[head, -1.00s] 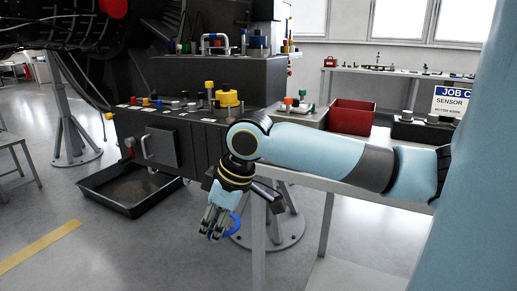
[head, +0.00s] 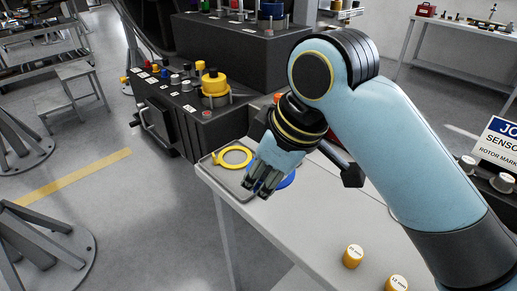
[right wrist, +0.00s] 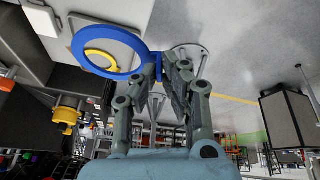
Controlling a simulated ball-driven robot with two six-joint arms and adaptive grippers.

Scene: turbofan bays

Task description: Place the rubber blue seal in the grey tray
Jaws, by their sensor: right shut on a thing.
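The blue seal (head: 288,180) is a ring, partly hidden behind my right gripper (head: 262,188) in the head view. In the right wrist view the blue seal (right wrist: 104,31) is pinched at one edge between the closed fingertips (right wrist: 164,62), with most of the ring out to the left. The shallow grey tray (head: 207,166) is at the left corner of the light table, with a yellow ring (head: 220,154) in it. My right gripper is over the tray's right side. I cannot tell the exact height of the seal above it. My left gripper is not in view.
A dark console with knobs and a large yellow part (head: 213,85) stands behind the tray. Open floor lies to the left.

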